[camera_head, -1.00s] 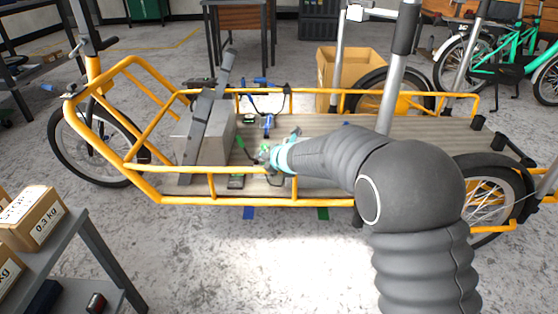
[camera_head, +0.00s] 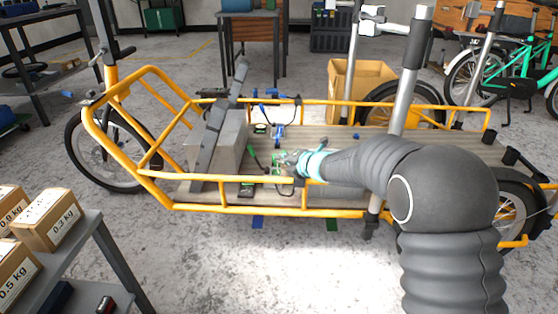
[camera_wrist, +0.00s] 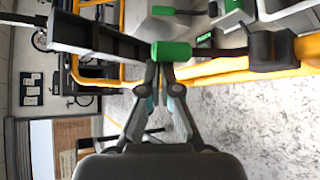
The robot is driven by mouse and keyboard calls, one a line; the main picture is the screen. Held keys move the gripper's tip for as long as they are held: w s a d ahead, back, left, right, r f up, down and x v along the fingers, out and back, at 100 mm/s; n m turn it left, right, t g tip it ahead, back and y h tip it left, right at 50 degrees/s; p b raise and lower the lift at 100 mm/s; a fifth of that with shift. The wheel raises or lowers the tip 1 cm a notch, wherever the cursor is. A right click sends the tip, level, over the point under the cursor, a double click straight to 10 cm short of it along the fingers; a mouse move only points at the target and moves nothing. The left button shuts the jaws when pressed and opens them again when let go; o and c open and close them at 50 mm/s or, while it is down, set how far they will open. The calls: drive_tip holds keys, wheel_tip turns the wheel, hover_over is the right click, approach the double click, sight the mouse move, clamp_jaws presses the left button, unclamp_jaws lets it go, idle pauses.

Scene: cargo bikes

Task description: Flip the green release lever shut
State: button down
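The green release lever's grip (camera_wrist: 172,51) lies across the picture just beyond my fingertips in the wrist view. A dark bar runs from it to a black clamp (camera_wrist: 268,50) by the yellow rail. My gripper (camera_wrist: 160,68) has its two fingertips close together, with nothing visible between them. They are at or very near the grip; contact is unclear. In the head view my gripper (camera_head: 284,160) is over the cargo bed, just inside the near rail. Green parts beside it there are small and partly hidden.
A grey block (camera_head: 232,140) with a dark bar against it sits on the wooden bed (camera_head: 420,148). A blue lever (camera_head: 278,132) lies behind my gripper. The yellow near rail (camera_head: 230,188) runs below my arm. A shelf with boxes (camera_head: 48,220) stands at the lower left.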

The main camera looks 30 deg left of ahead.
drive_tip(key=shift+w+d+r, duration=0.15)
drive_tip(key=shift+w+r, duration=0.05)
idle(0.4)
drive_tip(key=f+v, duration=0.1)
drive_tip(key=v, duration=0.8)
drive_tip(key=shift+s+d+f+b, duration=0.2)
drive_tip(key=shift+d+b, duration=0.15)
drive_tip(key=shift+d, duration=0.2)
